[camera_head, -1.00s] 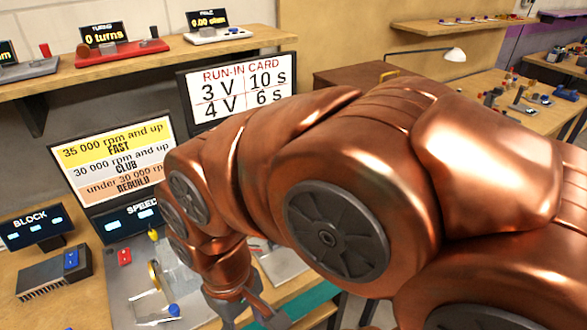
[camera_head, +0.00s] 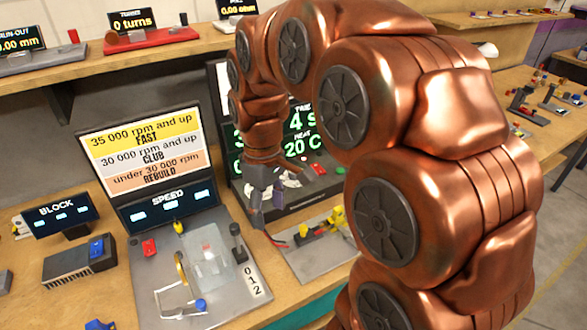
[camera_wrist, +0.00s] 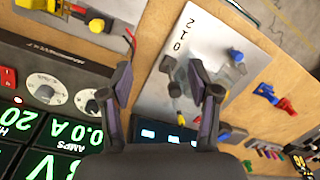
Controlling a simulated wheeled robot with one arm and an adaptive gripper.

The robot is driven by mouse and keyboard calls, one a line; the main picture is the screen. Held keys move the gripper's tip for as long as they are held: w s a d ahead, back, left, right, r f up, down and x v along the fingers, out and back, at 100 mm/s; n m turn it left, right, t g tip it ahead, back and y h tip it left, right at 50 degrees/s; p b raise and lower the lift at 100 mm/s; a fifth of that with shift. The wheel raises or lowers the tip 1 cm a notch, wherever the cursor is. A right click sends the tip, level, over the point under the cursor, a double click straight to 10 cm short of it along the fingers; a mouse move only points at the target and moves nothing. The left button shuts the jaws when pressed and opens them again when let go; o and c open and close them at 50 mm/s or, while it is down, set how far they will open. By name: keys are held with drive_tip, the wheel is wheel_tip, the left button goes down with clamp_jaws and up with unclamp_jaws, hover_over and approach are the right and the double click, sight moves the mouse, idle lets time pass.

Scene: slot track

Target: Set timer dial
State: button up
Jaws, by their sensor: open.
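I cannot read which is the timer dial. In the head view the instrument's screen (camera_head: 302,133) shows green time and heat figures, partly hidden by my arm. My gripper (camera_head: 266,207) hangs fingers down in front of this instrument. In the wrist view my gripper (camera_wrist: 161,68) is open and empty, with one finger near the dials but apart from them, and the other over a grey plate.
The speed stand (camera_head: 155,270) with its small levers and clear cover stands left of my gripper. A plate with a yellow clamp and red wire (camera_head: 318,235) lies to the right. The block unit (camera_head: 78,262) is further left. A shelf (camera_head: 100,63) runs above.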

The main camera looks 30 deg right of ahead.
drive_tip(key=w+d+n, duration=0.3)
drive_tip(key=w+d, duration=0.5)
drive_tip(key=w, duration=0.4)
drive_tip(key=n, duration=0.2)
approach(294, 174)
drive_tip(key=shift+w+d+f+t, duration=0.25)
drive_tip(key=shift+d+f+t, duration=0.15)
drive_tip(key=shift+f, duration=0.25)
drive_tip(key=shift+s+a+f+p, duration=0.1)
drive_tip(key=shift+f+p, duration=0.4)
drive_tip(key=shift+f, duration=1.45)
drive_tip(key=shift+s+a+f+p, duration=0.1)
drive_tip(key=shift+f+p, duration=0.4)
drive_tip(key=shift+f, duration=1.45)
drive_tip(key=shift+c, duration=0.4)
drive_tip(key=c, duration=1.1)
